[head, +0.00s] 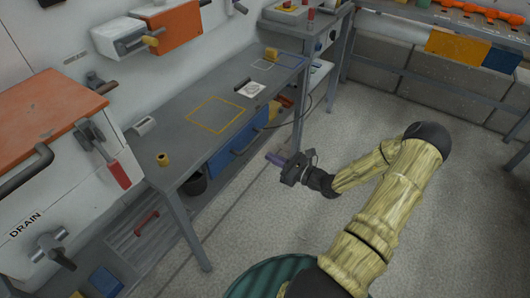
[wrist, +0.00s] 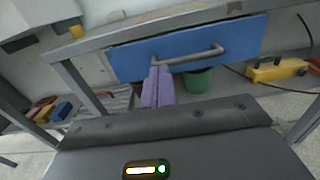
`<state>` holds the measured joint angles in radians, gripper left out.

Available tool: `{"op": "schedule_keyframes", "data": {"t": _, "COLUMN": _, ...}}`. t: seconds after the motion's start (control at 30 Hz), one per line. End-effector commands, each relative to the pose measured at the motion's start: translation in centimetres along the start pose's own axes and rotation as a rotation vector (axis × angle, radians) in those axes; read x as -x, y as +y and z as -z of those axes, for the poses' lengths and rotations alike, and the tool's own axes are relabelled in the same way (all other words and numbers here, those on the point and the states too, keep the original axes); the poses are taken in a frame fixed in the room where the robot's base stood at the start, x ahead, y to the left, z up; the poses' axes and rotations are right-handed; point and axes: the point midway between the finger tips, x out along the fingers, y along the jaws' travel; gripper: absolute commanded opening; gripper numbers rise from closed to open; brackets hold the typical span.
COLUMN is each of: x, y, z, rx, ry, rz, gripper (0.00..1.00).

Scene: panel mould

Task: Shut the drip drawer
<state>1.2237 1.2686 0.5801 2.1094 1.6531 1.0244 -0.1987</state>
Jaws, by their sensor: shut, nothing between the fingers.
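A blue drawer (head: 240,146) is set under the grey workbench; I take it for the drip drawer, though no label on it is readable. In the wrist view its blue front (wrist: 190,45) has a grey bar handle (wrist: 190,57). How far it stands out from the bench is hard to tell. My gripper (head: 275,158) is in front of the drawer, to its right in the head view. Its purple fingers, also in the wrist view (wrist: 158,72), are together and empty. Their tips appear just below the handle's left end; contact cannot be told.
The workbench (head: 185,120) has a grey leg (head: 190,228) at its near corner. A dark bucket (head: 197,182) stands beneath it. A grey slatted unit with a red handle (head: 146,222) sits low at left. The floor (head: 320,115) right of the bench is clear.

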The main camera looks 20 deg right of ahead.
Motion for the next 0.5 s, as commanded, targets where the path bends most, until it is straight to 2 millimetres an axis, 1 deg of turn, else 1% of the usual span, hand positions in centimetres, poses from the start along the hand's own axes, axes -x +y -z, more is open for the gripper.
{"op": "schedule_keyframes", "data": {"t": 0.27, "x": 0.7, "y": -0.3, "z": 0.0, "rx": -0.001, "ry": 0.0, "rz": 0.008, "gripper": 0.0}}
{"op": "schedule_keyframes", "data": {"t": 0.3, "x": 0.7, "y": -0.3, "z": 0.0, "rx": -0.001, "ry": 0.0, "rz": 0.01, "gripper": 0.02}}
{"op": "schedule_keyframes", "data": {"t": 0.37, "x": 0.7, "y": -0.3, "z": 0.0, "rx": 0.001, "ry": 0.002, "rz": 0.007, "gripper": 0.14}}
{"op": "schedule_keyframes", "data": {"t": 0.4, "x": 0.6, "y": -0.1, "z": -0.1, "rx": 0.006, "ry": 0.005, "rz": -0.002, "gripper": 0.22}}
{"op": "schedule_keyframes", "data": {"t": 0.47, "x": 0.3, "y": 0.6, "z": -0.2, "rx": 0.022, "ry": 0.018, "rz": -0.034, "gripper": 0.33}}
{"op": "schedule_keyframes", "data": {"t": 0.5, "x": 0.0, "y": 1.4, "z": -0.4, "rx": 0.039, "ry": 0.032, "rz": -0.07, "gripper": 0.33}}
